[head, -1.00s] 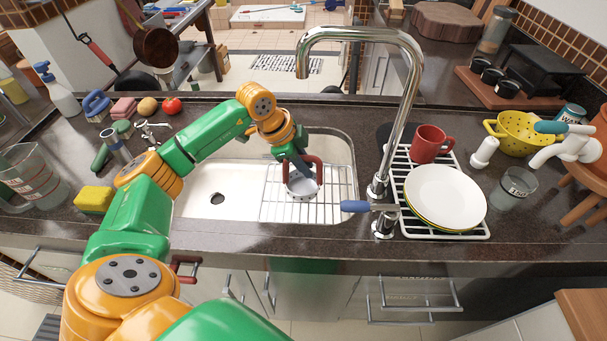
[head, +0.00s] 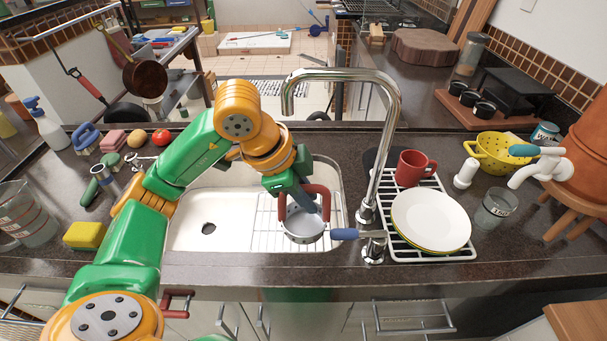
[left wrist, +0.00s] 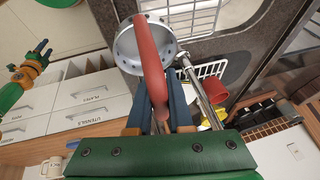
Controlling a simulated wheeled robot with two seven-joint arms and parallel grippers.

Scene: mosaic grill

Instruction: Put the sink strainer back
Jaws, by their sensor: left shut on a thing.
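The sink strainer (head: 303,228) is a pale metal cup with small holes and a thick red handle. My left gripper (head: 304,203) is shut on the red handle and holds the strainer over the right part of the sink, near the faucet's blue lever. In the left wrist view the strainer (left wrist: 140,45) hangs beyond the fingertips, with the handle between the blue fingers (left wrist: 160,108). The sink (head: 187,240) has a dark round drain hole (head: 208,228) in its left part, uncovered. A green and orange arm (left wrist: 25,75) shows in the left wrist view; its jaw state is unclear.
A wire rack (head: 268,238) lies in the sink's right part. The tall faucet (head: 393,115) stands close to the strainer's right. A drying rack (head: 450,256) holds white plates (head: 431,218) and a red mug (head: 414,168). A yellow sponge (head: 84,235) lies left of the sink.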

